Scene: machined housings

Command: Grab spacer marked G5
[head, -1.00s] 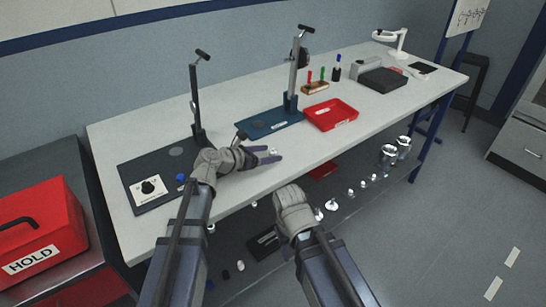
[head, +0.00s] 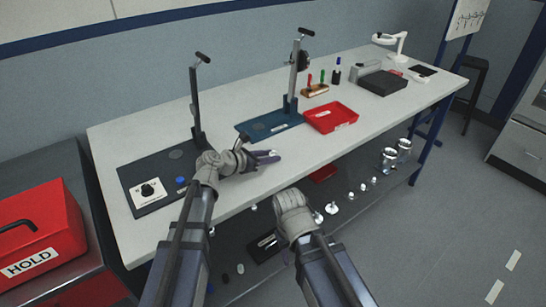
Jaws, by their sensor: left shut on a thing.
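My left gripper (head: 268,157) is over the front part of the white workbench, pointing right. It is shut on a small light-coloured piece (head: 272,153) that shows between its fingertips. Any marking on that piece is too small to read, so I cannot tell whether it is the spacer G5. My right gripper (head: 291,202) hangs in front of the bench's front edge; its fingers are hidden and I cannot see whether they are open.
The workbench (head: 240,188) carries a dark stand base (head: 150,165), a blue stand base (head: 268,127) and a red tray (head: 331,117). Several metal parts stand on the lower shelf (head: 345,203). A red HOLD box (head: 45,225) is at the left.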

